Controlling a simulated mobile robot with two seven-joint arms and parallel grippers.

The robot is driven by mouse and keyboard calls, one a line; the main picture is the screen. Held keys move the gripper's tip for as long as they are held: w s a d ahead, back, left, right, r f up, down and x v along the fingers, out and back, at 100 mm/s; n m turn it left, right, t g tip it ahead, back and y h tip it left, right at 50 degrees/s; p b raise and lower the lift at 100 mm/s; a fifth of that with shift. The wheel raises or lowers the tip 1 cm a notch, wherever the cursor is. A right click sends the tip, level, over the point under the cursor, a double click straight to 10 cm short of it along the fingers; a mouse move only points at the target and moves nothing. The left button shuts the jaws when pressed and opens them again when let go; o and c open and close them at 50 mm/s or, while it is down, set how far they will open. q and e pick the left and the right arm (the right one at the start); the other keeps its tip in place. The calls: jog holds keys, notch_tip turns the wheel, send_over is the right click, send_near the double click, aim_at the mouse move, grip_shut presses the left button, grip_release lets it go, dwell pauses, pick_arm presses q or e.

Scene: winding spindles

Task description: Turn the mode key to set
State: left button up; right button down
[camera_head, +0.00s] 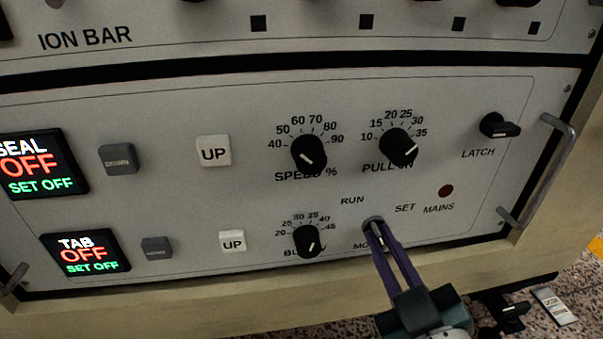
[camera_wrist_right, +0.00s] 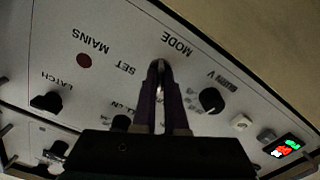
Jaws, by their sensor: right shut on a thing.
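The mode key (camera_head: 373,224) is on the lower right of the grey panel, between the RUN and SET labels. My right gripper (camera_head: 376,233) reaches up from the bottom with its purple fingers closed around the key. In the right wrist view, the fingertips of my right gripper (camera_wrist_right: 158,70) meet at the key beside the MODE label. The fingers hide most of the key, so I cannot tell exactly which way it points. The SET label (camera_head: 405,208) is to the right of the key and the RUN label (camera_head: 352,200) is above left. My left gripper is not in view.
The MAINS lamp (camera_head: 446,191) is dark red. A metal handle (camera_head: 550,170) sticks out at the panel's right edge. The latch knob (camera_head: 499,126) is at upper right.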

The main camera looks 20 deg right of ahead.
jog(key=m, duration=0.3)
jog(key=shift+r+m+p, duration=0.1)
jog(key=shift+m+p, duration=0.25)
jog(key=shift+m, duration=0.05)
jog(key=m, duration=0.3)
jog(key=shift+m, duration=0.3)
jog(key=m, duration=0.4)
jog(key=shift+m, duration=1.6)
jog(key=c, duration=1)
grip_release()
jog(key=shift+o, duration=0.2)
jog(key=shift+s+p, duration=0.15)
jog(key=shift+p, duration=0.15)
